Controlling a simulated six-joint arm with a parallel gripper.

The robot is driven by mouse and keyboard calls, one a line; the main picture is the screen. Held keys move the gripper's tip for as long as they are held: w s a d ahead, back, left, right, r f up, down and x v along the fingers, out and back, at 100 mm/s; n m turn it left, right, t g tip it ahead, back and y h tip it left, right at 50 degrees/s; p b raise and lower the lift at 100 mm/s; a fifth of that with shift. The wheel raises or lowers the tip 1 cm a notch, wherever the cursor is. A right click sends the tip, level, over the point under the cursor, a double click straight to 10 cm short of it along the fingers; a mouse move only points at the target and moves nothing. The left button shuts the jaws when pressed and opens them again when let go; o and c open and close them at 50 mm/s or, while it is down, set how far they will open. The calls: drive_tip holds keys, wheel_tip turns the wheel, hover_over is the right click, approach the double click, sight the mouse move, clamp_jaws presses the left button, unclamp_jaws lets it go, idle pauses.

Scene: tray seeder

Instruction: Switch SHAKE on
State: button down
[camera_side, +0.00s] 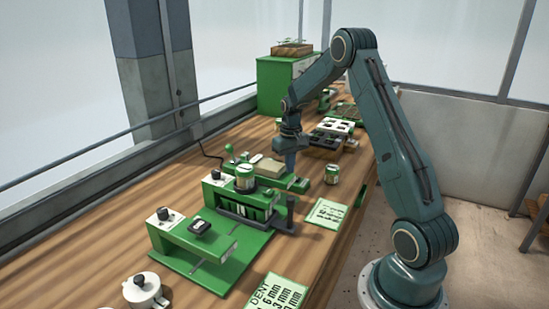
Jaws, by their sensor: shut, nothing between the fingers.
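The green seeder machine (222,250) stands on the wooden bench in the middle of the side view. A black rocker-like switch (200,226) sits on its front green block. A black knob on a white plate (164,214) is left of that switch, and another black knob (216,174) is farther back. No SHAKE label is readable, so I cannot tell which control is SHAKE.
A small green-topped jar (332,174) stands right of my gripper. Green printed cards (326,213) (276,292) lie along the bench's right side. A white round pot (144,291) is at the front left. Trays (330,138) and a green box (280,85) are farther back.

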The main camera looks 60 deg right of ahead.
drive_tip(key=shift+f, duration=0.7)
idle(0.6)
drive_tip(key=shift+r, duration=3.55)
